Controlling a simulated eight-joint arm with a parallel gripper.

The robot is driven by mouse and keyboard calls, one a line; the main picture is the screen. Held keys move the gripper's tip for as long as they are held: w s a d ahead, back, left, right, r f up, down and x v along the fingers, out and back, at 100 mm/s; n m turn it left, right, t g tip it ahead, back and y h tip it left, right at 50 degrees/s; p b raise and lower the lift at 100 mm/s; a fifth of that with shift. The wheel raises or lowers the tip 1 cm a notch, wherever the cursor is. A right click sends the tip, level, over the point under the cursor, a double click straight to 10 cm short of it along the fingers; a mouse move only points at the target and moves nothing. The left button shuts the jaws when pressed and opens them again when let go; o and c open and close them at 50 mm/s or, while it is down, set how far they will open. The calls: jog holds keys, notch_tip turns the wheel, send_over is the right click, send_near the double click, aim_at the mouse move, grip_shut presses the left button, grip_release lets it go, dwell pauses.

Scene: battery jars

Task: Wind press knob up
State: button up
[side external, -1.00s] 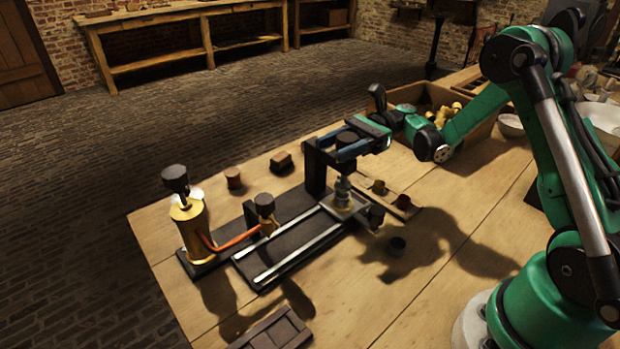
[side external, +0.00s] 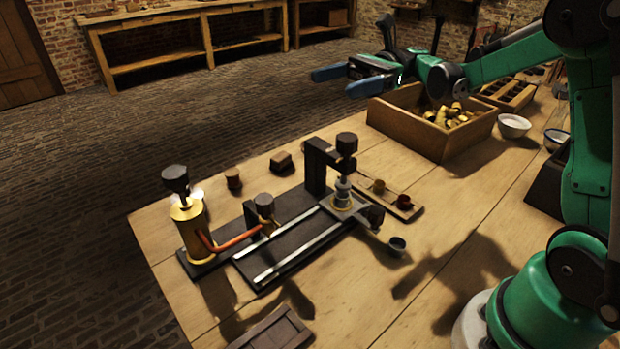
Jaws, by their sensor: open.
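The press knob (side external: 347,144) is a dark round knob on top of the press. The press has a dark upright post and arm (side external: 316,166). Below the knob, a grey metal jar or fitting (side external: 343,189) stands on a carriage at the right end of two pale rails (side external: 297,254). A small gap seems to show between the knob's stem and the fitting, but I cannot tell for sure. My gripper (side external: 329,82) is open and empty, with its two blue fingers pointing left. It is raised well above and behind the press, clear of the knob.
A brass cylinder with a dark knob (side external: 188,222) and an orange pipe stands at the left. A wooden crate of brass pieces (side external: 434,127) is at the back right.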

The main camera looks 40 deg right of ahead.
notch_tip(320, 180, up, 10)
jog(key=shift+f, duration=0.15)
dwell(0.3)
